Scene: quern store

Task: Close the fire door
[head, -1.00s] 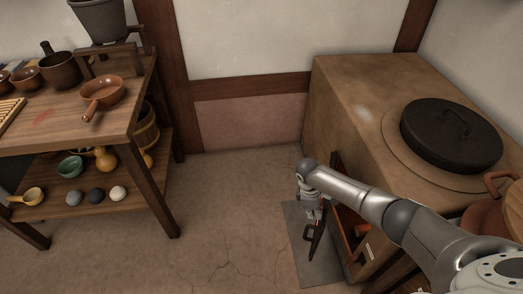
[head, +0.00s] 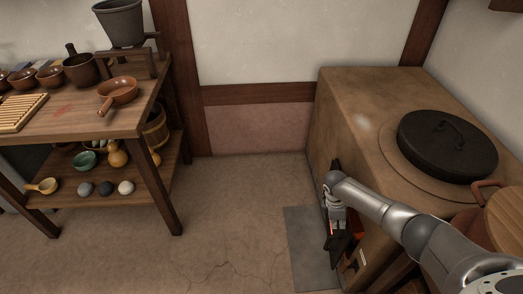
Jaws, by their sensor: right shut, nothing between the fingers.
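The clay stove (head: 365,95) stands at the right, with its fire opening low on its left side, mostly hidden by my right arm. A dark upright piece (head: 335,168) shows at the far edge of the opening, just behind my wrist; it may be part of the fire door, but I cannot tell how far the door stands open. My right gripper (head: 336,252) points down, shut and empty, close against the stove's side at the opening. Whether it touches the door is unclear. An orange-red patch (head: 357,229) shows beside it. My left gripper is out of view.
A grey slab (head: 307,245) lies on the floor before the opening. A black lid (head: 447,143) sits on the stove top, and a reddish pot (head: 463,212) stands nearer. A wooden table (head: 130,122) with vessels is at the left. The floor between is clear.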

